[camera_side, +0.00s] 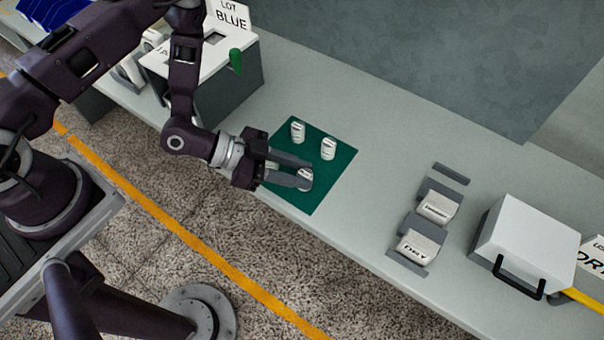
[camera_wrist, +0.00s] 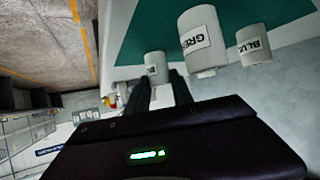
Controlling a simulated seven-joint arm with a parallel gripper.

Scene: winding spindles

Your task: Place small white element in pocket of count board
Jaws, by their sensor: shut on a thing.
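Small white cylinders with printed labels stand on a dark green mat (camera_side: 322,190). My gripper (camera_side: 302,175) is low over the mat's near part, its fingers shut on one white cylinder (camera_side: 306,173), which is partly hidden by a fingertip. In the wrist view a small white cylinder (camera_wrist: 157,66) shows at the finger ends. Two more stand upright farther back, a left one (camera_side: 297,131) and a right one (camera_side: 328,148). The wrist view shows one labelled GREEN (camera_wrist: 200,42) and one labelled BLUE (camera_wrist: 253,45). I cannot identify a count board with pockets for certain.
A grey box with a white top (camera_side: 190,55) and a LOT BLUE sign (camera_side: 231,17) stands at the back left. Grey holders with white labelled packs (camera_side: 420,247) lie right of the mat. A white-lidded box (camera_side: 528,240) with a black handle is farther right. The bench between is clear.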

